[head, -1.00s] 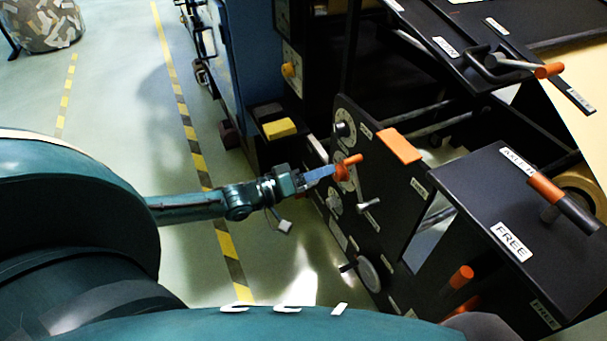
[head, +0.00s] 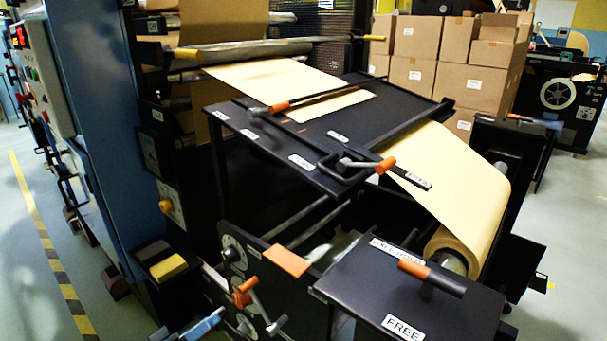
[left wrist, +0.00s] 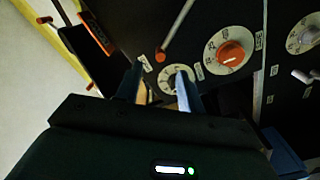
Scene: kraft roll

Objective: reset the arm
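My left gripper (head: 208,323) shows at the bottom edge of the head view, left of the machine's front panel; most of the arm is out of frame. In the left wrist view its two fingers (left wrist: 160,88) stand apart with nothing between them. Behind them is a black panel with a white dial (left wrist: 172,80). An orange knob on a dial (left wrist: 230,53) is to the right of the fingers, apart from them. The orange-handled control (head: 243,291) on the panel shows close to the gripper in the head view. My right gripper is not in view.
The black machine with a kraft paper roll (head: 465,205) fills the middle and right. A "FREE" labelled cover (head: 400,285) and orange-handled levers (head: 430,276) jut out. Stacked boxes (head: 445,75) stand behind. Open floor (head: 30,280) lies at left.

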